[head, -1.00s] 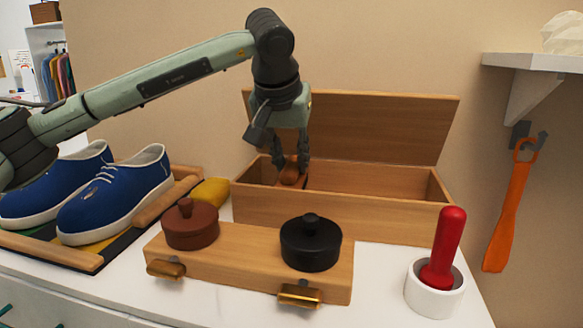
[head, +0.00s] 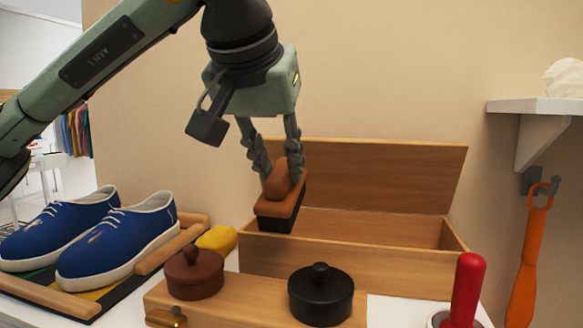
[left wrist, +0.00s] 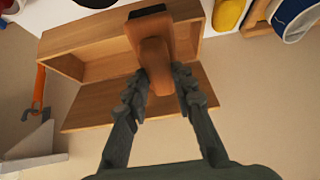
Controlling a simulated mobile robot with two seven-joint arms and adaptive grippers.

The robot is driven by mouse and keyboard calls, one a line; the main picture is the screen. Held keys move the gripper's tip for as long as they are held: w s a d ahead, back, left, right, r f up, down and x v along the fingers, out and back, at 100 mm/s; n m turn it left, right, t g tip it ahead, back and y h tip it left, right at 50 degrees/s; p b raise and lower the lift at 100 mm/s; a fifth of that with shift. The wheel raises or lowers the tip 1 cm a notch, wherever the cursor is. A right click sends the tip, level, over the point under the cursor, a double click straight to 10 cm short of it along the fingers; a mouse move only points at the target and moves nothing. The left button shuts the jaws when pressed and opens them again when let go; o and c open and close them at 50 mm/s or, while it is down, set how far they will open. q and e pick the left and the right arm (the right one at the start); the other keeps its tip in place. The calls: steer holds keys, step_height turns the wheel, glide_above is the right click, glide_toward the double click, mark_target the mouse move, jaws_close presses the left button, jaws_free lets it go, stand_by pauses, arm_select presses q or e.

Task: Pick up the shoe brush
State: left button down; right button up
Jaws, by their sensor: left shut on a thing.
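The shoe brush (head: 281,205) has a brown wooden body with a rounded handle and dark bristles underneath. My left gripper (head: 277,165) is shut on its handle and holds it, slightly tilted, in front of and above the left end of the open wooden box (head: 350,262). In the left wrist view the brush (left wrist: 153,45) sits between the two fingertips of the left gripper (left wrist: 160,80), over the box (left wrist: 100,28). My right gripper is not in view.
A wooden stand with a brown lidded pot (head: 194,274) and a black lidded pot (head: 321,296) is in front of the box. Blue shoes (head: 118,240) rest on a tray at left, beside a yellow object (head: 217,239). A red-handled tool (head: 466,290) and orange shoehorn (head: 527,262) are at right.

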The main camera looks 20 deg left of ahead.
arm_select(q)
steer(key=s+r+g+p, duration=0.1)
steer(key=s+r+g, duration=0.1)
steer(key=s, duration=1)
steer(key=shift+s+g, duration=0.35)
steer(key=shift+g, duration=0.45)
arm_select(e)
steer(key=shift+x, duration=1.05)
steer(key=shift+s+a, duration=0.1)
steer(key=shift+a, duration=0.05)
